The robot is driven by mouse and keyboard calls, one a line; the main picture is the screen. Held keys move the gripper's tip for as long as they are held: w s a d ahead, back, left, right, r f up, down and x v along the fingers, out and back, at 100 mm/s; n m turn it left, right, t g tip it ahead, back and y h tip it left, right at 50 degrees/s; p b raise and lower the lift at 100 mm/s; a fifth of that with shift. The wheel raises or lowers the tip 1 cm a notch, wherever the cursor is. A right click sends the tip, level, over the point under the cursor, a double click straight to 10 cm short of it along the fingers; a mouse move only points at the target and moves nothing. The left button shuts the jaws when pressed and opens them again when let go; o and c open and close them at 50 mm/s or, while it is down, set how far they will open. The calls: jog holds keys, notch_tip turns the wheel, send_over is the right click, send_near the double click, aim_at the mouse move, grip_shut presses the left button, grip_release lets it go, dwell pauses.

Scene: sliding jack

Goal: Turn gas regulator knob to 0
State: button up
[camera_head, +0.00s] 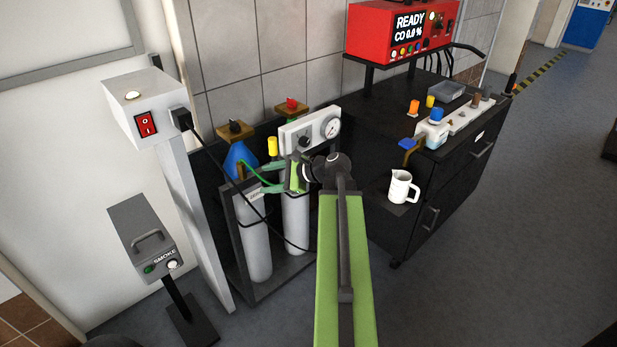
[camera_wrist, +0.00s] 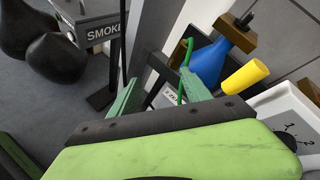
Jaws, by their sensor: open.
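The gas regulator is a white panel (camera_head: 290,130) with a round gauge (camera_head: 332,127) on its right side and a dark knob (camera_head: 303,142) at its middle. It stands above two grey gas cylinders. In the wrist view the dark knob (camera_wrist: 288,138) shows at the right edge, with a scale marked 1 and 2 beside it; the pointer setting cannot be read. My gripper (camera_head: 266,178) is open, its green fingers pointing left, below and left of the panel. In the wrist view its fingers (camera_wrist: 160,88) have nothing between them and are apart from the knob.
Cylinders (camera_head: 255,235) stand in a dark rack, with a blue cone (camera_head: 238,158), a yellow cap (camera_head: 272,146) and a green hose close to my fingers. A black cable hangs in front.

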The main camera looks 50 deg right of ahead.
jog(key=s+d+f+m+t+h+b, duration=0.1)
jog(key=s+d+m+t+h+b, duration=0.2)
jog(key=d, duration=0.4)
jog(key=s+d+f+m+t+h+b, duration=0.1)
jog(key=s+d+m+b, duration=0.1)
jog(key=s+d+m, duration=0.4)
jog(key=m+t+h+b, duration=0.2)
jog(key=m, duration=0.2)
send_near(306, 144)
jog(key=w, duration=0.5)
jog(key=w+d, duration=0.1)
jog(key=w, duration=0.2)
jog(key=shift+w+f, duration=0.15)
jog(key=shift+w, duration=0.15)
jog(key=shift+c, duration=0.3)
grip_shut()
jog(key=shift+s+a, duration=0.1)
jog(key=shift+a, duration=0.3)
jog(key=shift+d, duration=0.2)
jog(key=shift+n, duration=0.4)
